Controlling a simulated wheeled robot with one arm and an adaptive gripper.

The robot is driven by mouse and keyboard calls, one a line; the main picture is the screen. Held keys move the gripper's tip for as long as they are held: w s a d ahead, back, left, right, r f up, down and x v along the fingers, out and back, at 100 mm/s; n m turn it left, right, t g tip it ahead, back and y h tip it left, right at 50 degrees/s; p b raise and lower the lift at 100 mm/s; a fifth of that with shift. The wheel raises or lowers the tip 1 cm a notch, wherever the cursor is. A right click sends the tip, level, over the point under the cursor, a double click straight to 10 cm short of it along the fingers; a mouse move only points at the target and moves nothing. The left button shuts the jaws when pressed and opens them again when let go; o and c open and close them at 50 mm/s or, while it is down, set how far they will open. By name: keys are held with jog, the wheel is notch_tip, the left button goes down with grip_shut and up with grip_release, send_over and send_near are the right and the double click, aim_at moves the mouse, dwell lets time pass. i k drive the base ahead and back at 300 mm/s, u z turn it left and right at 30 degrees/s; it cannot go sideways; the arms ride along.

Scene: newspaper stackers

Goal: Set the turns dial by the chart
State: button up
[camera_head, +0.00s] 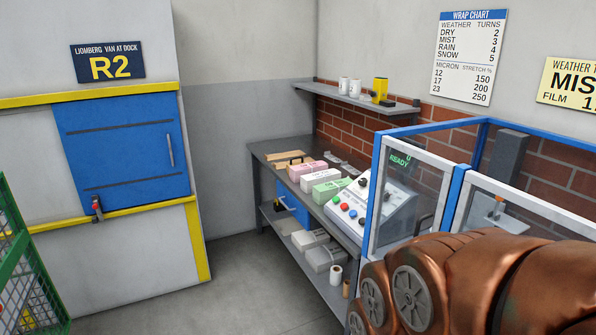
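A control console (400,212) with a sloped grey face stands on the bench, partly behind a blue-framed clear guard. It carries coloured buttons and small black knobs (362,182); which one is the turns dial and where it points are too small to tell. The white wrap chart (468,57) on the back wall lists turns: dry 2, mist 3, rain 4, snow 5. A cream weather sign (570,86) at the right edge is cut off and reads "MIS" and "FILM 1". A green "READY" display (400,160) shows through the guard. My gripper is out of view.
The blue-framed guard (458,187) stands between me and part of the console. Pink, green and white boxes (326,190) lie on the bench (266,152). A wall shelf (345,97) holds rolls and a yellow item. A green mesh cage (25,275) is at left; the middle floor is clear.

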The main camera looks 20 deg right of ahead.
aim_at(363, 181)
jog(key=u, duration=0.4)
jog(key=i, duration=1.75)
jog(key=z, duration=0.1)
